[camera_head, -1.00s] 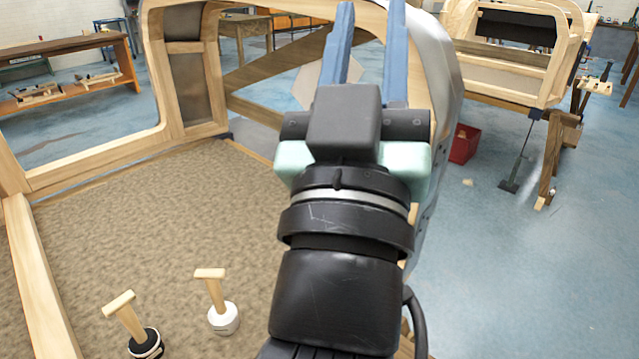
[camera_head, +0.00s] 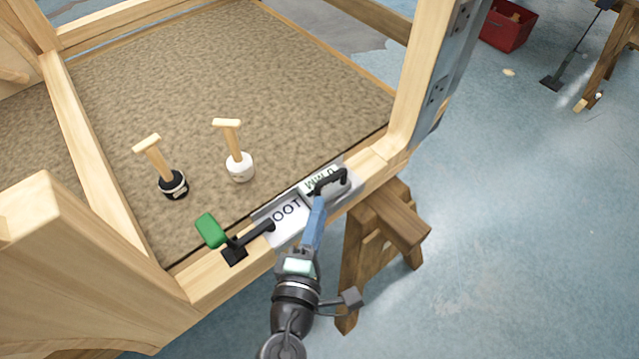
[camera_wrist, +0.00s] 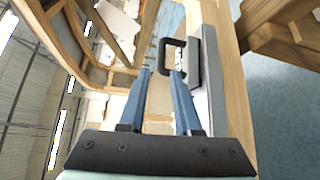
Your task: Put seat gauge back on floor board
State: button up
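A pale block (camera_head: 318,187) with dark lettering and a black handle sits on the front wooden sill; its handle also shows in the wrist view (camera_wrist: 172,43). I cannot tell surely which item is the seat gauge. The floor board (camera_head: 290,90) is the brown textured panel inside the frame. Two wooden T-handled tools stand on it, one with a white base (camera_head: 239,166) and one with a black base (camera_head: 174,184). My gripper (camera_head: 319,203) is open, its blue fingers pointing at the black handle. The handle lies just beyond the fingertips (camera_wrist: 162,72), apparently not gripped.
A white plate (camera_head: 285,221) lettered "OOT" lies on the sill left of the block. Beside it is a black clamp with a green grip (camera_head: 211,230). A wooden post (camera_head: 425,80) rises at right. A trestle (camera_head: 390,225) stands below the sill. Bare floor board lies behind the tools.

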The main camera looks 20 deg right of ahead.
aim_at(331, 181)
jog(key=x, duration=0.4)
jog(key=shift+w+d, duration=0.15)
jog(key=shift+w, duration=0.15)
jog(key=shift+d+p+x, duration=0.15)
jog(key=shift+x, duration=1.2)
jog(key=shift+d+p+x, duration=0.15)
jog(key=shift+x, duration=1.15)
jog(key=shift+s+f, duration=0.1)
jog(key=shift+s, duration=0.1)
jog(key=shift+c, duration=0.3)
grip_shut()
